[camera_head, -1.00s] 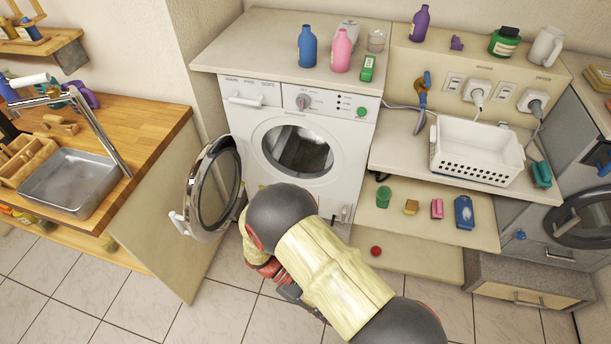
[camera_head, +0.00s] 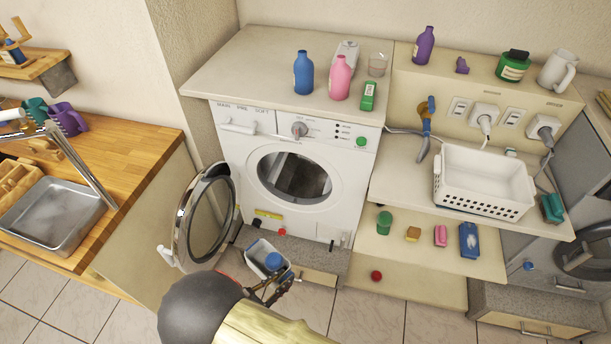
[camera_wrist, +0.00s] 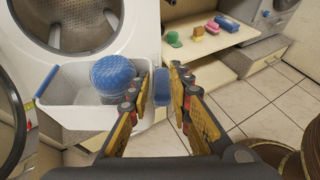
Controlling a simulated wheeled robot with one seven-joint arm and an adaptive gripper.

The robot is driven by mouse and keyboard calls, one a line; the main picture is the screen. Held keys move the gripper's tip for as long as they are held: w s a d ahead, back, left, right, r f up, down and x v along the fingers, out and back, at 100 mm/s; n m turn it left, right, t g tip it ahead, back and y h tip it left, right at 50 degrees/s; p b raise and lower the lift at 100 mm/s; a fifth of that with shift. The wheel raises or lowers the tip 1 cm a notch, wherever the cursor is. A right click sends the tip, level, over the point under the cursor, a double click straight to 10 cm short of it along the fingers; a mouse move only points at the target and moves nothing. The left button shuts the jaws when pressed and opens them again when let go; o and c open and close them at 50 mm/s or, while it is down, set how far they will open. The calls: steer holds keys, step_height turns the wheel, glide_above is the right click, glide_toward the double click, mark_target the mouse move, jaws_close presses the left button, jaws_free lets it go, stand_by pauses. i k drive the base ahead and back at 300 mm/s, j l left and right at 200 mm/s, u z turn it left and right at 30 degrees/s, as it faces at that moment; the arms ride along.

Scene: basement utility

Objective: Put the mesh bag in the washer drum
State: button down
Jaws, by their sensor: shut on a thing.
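A white tub (camera_head: 256,252) with blue grips is below the front of the white washer (camera_head: 330,205). It also shows in the wrist view (camera_wrist: 65,112). A round blue mesh bundle (camera_wrist: 115,75), which looks like the mesh bag, sits inside the tub and shows in the head view (camera_head: 273,261). My gripper (camera_wrist: 163,78) is shut on the tub's right blue grip (camera_wrist: 162,88), beside the mesh bag and not on it. The washer drum (camera_head: 295,176) is dark inside, with its round door (camera_head: 207,218) swung open to the left. Whether the tub touches the floor is unclear.
The open door stands close to the tub's left. A shelf (camera_head: 400,280) with small items juts out at right, with a red ball (camera_head: 376,276). A white basket (camera_head: 484,180) stands on the shelf above. Tiled floor (camera_head: 365,318) is free in front.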

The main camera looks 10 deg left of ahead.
mark_target(304, 188)
steer(key=i, duration=1.15)
